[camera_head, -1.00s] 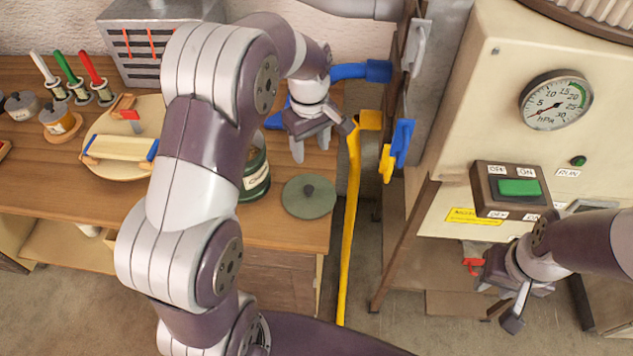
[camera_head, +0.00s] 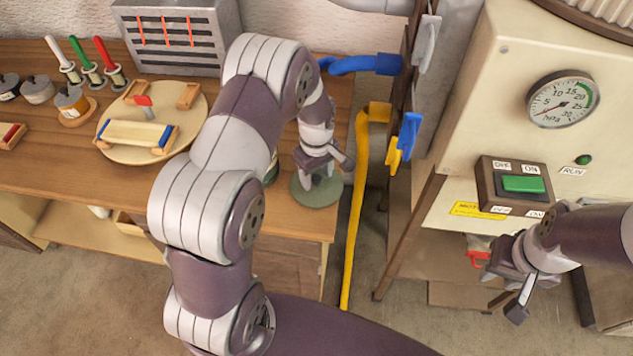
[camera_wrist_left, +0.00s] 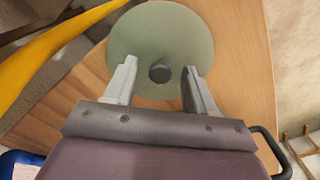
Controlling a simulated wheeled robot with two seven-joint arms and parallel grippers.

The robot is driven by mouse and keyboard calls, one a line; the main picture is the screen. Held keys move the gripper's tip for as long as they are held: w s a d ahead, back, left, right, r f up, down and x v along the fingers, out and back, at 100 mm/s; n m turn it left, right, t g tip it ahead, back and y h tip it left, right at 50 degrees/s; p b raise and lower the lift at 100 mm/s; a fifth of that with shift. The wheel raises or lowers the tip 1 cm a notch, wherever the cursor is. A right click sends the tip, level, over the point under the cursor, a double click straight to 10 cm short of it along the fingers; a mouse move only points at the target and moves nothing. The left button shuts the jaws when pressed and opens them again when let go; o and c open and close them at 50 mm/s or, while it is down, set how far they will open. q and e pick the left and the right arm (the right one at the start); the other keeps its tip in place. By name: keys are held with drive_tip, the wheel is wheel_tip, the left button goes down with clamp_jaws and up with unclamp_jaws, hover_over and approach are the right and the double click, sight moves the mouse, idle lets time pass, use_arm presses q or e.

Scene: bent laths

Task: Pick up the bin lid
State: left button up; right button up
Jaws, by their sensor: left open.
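The bin lid is a round grey-green disc (camera_head: 312,197) with a dark knob, lying flat near the right end of the wooden bench. In the left wrist view the lid (camera_wrist_left: 185,35) and its dark knob (camera_wrist_left: 159,72) show clearly. My left gripper (camera_head: 318,180) is over the lid, open and empty, and partly hides it in the head view. In the left wrist view its two fingers (camera_wrist_left: 157,82) stand either side of the knob, apart from it. My right gripper (camera_head: 508,297) hangs in front of the machine, away from the lid; its finger gap is unclear.
A green bin (camera_head: 271,172) is mostly hidden behind my left arm. A yellow lath (camera_head: 354,220) runs down just right of the bench. A round board (camera_head: 185,105) with wooden parts lies left. A machine with a switch box (camera_head: 514,187) stands right.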

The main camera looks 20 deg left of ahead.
use_arm(q)
clamp_jaws()
drive_tip(key=shift+r, duration=0.15)
